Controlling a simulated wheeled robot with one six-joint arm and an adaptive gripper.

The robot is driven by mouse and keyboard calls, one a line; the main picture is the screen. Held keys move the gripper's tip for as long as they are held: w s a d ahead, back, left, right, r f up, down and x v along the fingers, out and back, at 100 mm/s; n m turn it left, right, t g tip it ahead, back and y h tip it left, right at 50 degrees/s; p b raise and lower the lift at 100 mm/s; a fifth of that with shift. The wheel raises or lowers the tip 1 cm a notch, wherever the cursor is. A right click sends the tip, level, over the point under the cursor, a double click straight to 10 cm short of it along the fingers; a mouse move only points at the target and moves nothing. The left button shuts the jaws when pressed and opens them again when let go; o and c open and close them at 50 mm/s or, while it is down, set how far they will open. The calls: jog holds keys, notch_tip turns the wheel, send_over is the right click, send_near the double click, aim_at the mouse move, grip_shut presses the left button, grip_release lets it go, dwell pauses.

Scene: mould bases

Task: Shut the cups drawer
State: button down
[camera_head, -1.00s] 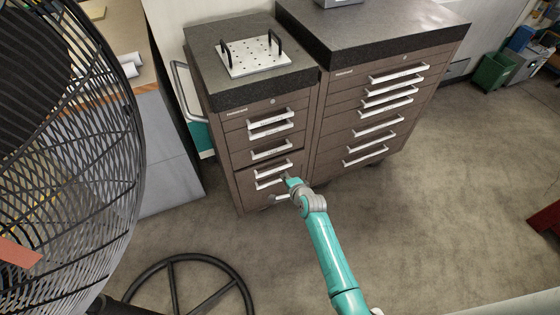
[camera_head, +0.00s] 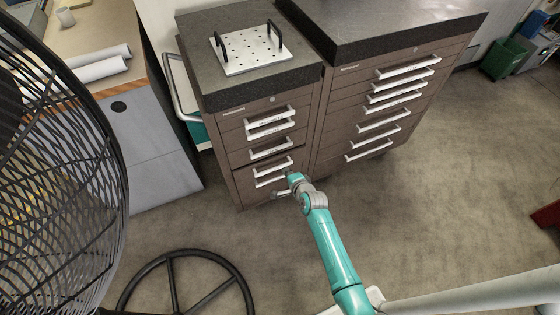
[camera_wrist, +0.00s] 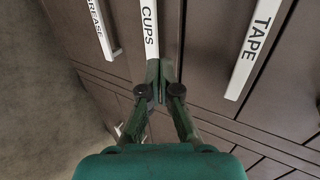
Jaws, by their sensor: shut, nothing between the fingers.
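The cups drawer handle (camera_wrist: 149,32), a white bar with the black word CUPS, runs down the top middle of the wrist view. A strip of its brown drawer front (camera_wrist: 169,28) shows beside it. My gripper (camera_wrist: 160,70) is shut and empty, its fingertips at the lower end of that handle and close to the drawer front. I cannot tell whether they touch, or how far the drawer stands out. In the head view my gripper (camera_head: 292,178) is at the lower right of the narrow left cabinet (camera_head: 240,158); labels there are too small to read.
The TAPE handle (camera_wrist: 257,45) is right of the cups handle and another labelled handle (camera_wrist: 100,28) is left of it. A wider drawer cabinet (camera_head: 335,125) adjoins on the right. A perforated plate (camera_head: 250,55) lies on the left cabinet. Open floor (camera_head: 440,210) extends to the right.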

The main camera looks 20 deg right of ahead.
aim_at(278, 157)
jog(key=x, duration=0.3)
jog(key=r+x, duration=0.1)
jog(key=x, duration=0.1)
jog(key=shift+w, duration=1.05)
jog(key=shift+w, duration=0.1)
jog(key=shift+w, duration=0.9)
jog(key=shift+w+r, duration=0.1)
jog(key=shift+r, duration=0.1)
